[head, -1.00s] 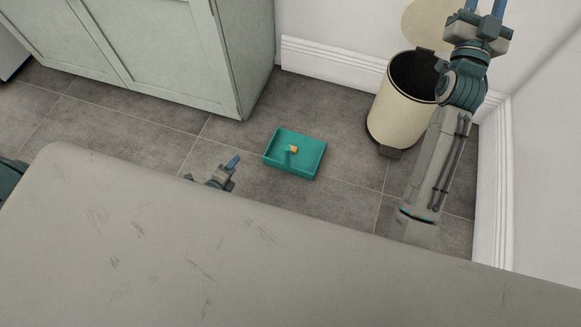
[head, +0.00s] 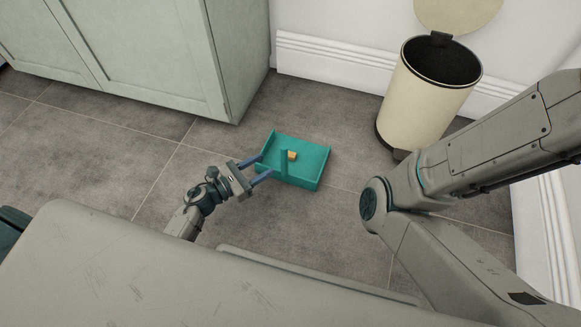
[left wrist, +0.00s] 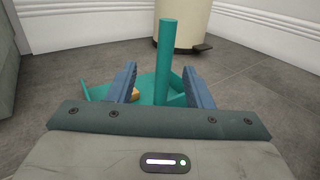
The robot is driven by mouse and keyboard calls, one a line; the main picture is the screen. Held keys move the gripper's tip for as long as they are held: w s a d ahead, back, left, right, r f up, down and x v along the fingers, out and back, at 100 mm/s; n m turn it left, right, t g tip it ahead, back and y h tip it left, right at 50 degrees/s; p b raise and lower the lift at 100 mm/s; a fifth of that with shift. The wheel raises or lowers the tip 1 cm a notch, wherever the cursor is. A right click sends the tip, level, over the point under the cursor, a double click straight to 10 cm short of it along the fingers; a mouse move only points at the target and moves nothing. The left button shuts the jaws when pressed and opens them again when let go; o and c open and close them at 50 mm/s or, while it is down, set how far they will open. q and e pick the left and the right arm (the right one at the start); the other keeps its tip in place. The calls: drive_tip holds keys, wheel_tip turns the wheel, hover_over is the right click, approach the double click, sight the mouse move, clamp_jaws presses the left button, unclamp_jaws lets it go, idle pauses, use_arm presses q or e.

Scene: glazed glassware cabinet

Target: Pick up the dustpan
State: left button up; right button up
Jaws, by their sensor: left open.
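The teal dustpan (head: 311,165) lies on the grey tiled floor, with its handle (head: 284,163) standing upright. A small orange-yellow piece (head: 292,156) lies in the pan. My left gripper (head: 262,166) is open at the left side of the dustpan, its blue fingers pointing at the handle. In the left wrist view the handle (left wrist: 166,55) rises between and just beyond the two open fingers (left wrist: 164,85); I cannot tell whether they touch it. My right arm shows in the head view, but its gripper is out of view.
A cream pedal bin (head: 424,100) with its lid open stands behind and right of the dustpan. A pale green cabinet (head: 165,55) is at the back left. White skirting (head: 330,62) runs along the wall.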

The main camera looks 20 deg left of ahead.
sight(285, 155)
use_arm(q)
drive_tip(key=b+x, duration=0.1)
drive_tip(key=x, duration=0.3)
drive_tip(key=b+x, duration=0.1)
drive_tip(key=x, duration=0.3)
drive_tip(key=shift+d+f+b, duration=0.15)
drive_tip(key=shift+d+b, duration=0.2)
clamp_jaws()
